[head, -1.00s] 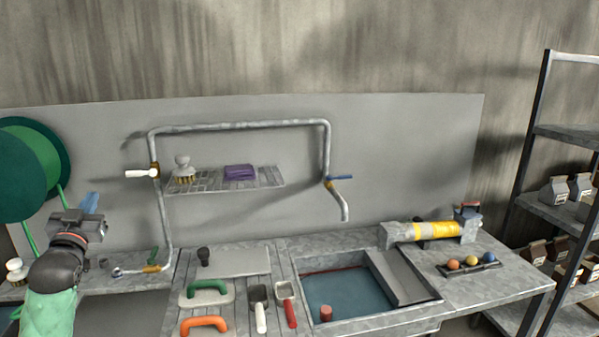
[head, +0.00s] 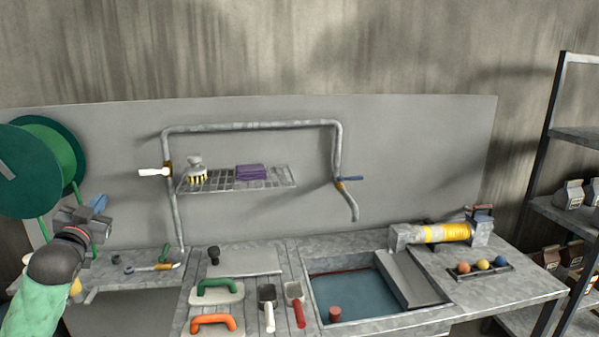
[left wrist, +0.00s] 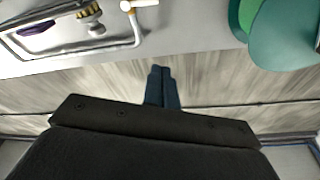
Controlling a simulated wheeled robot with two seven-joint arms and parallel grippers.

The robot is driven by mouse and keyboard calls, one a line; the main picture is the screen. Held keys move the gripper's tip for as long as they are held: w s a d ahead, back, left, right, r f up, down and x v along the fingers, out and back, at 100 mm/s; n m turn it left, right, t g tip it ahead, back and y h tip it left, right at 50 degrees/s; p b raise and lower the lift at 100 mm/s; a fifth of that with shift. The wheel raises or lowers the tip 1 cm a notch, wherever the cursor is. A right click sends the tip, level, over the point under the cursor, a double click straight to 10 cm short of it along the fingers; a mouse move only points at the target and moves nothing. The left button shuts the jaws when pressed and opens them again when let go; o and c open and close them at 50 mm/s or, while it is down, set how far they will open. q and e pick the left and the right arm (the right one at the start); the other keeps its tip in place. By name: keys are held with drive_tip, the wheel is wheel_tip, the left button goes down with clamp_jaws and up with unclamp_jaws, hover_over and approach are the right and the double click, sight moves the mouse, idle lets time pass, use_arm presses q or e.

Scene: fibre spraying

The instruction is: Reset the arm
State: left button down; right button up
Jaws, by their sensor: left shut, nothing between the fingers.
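My left gripper (head: 97,208) is at the left of the head view, raised in front of the left end of the workbench and just below the green reel (head: 35,165). In the left wrist view its blue fingers (left wrist: 161,72) are together with nothing between them. They point toward the grey back panel (left wrist: 190,35), apart from it. The green reel also shows at the upper right of the left wrist view (left wrist: 285,30). My right gripper is in neither view.
A wire shelf (head: 240,181) holds a brush (head: 195,168) and a purple cloth (head: 250,172). A pipe (head: 250,127) frames it. Green (head: 217,285) and orange (head: 213,320) handled tools lie left of the sink basin (head: 350,293). A yellow-banded cylinder (head: 445,232) and a ball tray (head: 480,271) are right.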

use_arm(q)
drive_tip(key=s+d+f+g, duration=0.2)
drive_tip(key=s+f+g, duration=0.1)
drive_tip(key=f, duration=1)
drive_tip(key=s+d+f+m+g, duration=0.1)
drive_tip(key=s+d+f+g, duration=0.15)
drive_tip(key=f, duration=0.95)
drive_tip(key=s+d+f+g, duration=0.2)
drive_tip(key=s+f+g, duration=0.15)
drive_tip(key=f, duration=0.95)
drive_tip(key=s+d+f+m+g, duration=0.1)
drive_tip(key=s+d+f+g, duration=0.15)
drive_tip(key=s+f, duration=0.65)
drive_tip(key=s+d+f+g, duration=0.2)
drive_tip(key=s+f+g, duration=0.2)
drive_tip(key=s+f, duration=0.5)
drive_tip(key=s+d+f+m+g, duration=0.1)
drive_tip(key=s+d+f+g, duration=0.15)
drive_tip(key=s+f, duration=0.65)
drive_tip(key=s+d+n+h, duration=0.1)
drive_tip(key=d+h, duration=0.1)
drive_tip(key=d, duration=0.9)
drive_tip(key=s+d+r+n+h, duration=0.1)
drive_tip(key=s+d+n+h, duration=0.1)
drive_tip(key=d, duration=1)
drive_tip(key=shift+d+n+g, duration=0.3)
drive_tip(key=shift+g, duration=0.1)
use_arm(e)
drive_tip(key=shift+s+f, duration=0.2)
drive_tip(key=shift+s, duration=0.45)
